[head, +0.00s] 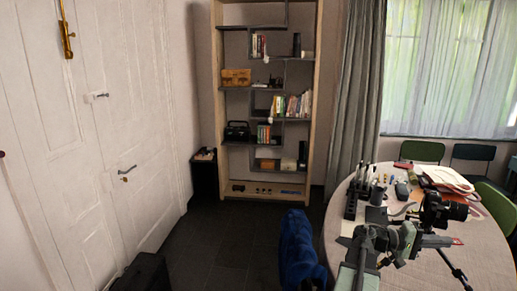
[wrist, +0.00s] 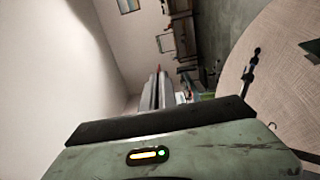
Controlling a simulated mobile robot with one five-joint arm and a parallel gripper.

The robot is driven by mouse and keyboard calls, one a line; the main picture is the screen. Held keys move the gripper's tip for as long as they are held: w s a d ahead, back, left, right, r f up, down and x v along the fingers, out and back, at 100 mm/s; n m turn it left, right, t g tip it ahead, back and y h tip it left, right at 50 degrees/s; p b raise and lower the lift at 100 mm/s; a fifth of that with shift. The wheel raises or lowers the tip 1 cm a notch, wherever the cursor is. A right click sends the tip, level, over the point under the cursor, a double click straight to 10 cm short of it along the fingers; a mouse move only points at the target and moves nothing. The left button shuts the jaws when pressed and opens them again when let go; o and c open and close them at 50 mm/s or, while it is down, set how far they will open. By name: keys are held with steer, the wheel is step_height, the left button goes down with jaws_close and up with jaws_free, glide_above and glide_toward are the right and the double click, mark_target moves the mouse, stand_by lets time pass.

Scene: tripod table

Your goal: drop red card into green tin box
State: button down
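My gripper (head: 448,241) reaches out over the round table at the lower right of the head view. A small red edge, which looks like the red card (head: 459,241), shows at its fingertips. In the wrist view my fingers (wrist: 156,90) look close together, with a thin red strip of the card (wrist: 158,68) at their tip, seen nearly edge-on. The card looks held clear of the tabletop. I cannot make out the green tin box for certain in either view. A dark green flat shape (wrist: 312,48) lies at the right edge of the wrist view.
The round table (head: 480,262) carries a black camera (head: 443,210) on a tripod, close to my gripper, and a black rack (head: 353,200) with upright tools. Papers (head: 446,178) lie at the back. Green chairs (head: 422,151) stand behind. A blue draped thing (head: 298,250) stands left of the table.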

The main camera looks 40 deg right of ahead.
step_height(320, 180, down, 24)
steer(key=w+b, duration=0.1)
steer(key=b, duration=2.2)
steer(key=shift+g+y+b, duration=0.3)
steer(key=shift+b, duration=0.1)
steer(key=shift+r, duration=0.1)
steer(key=c, duration=1.6)
jaws_free()
steer(key=v, duration=0.8)
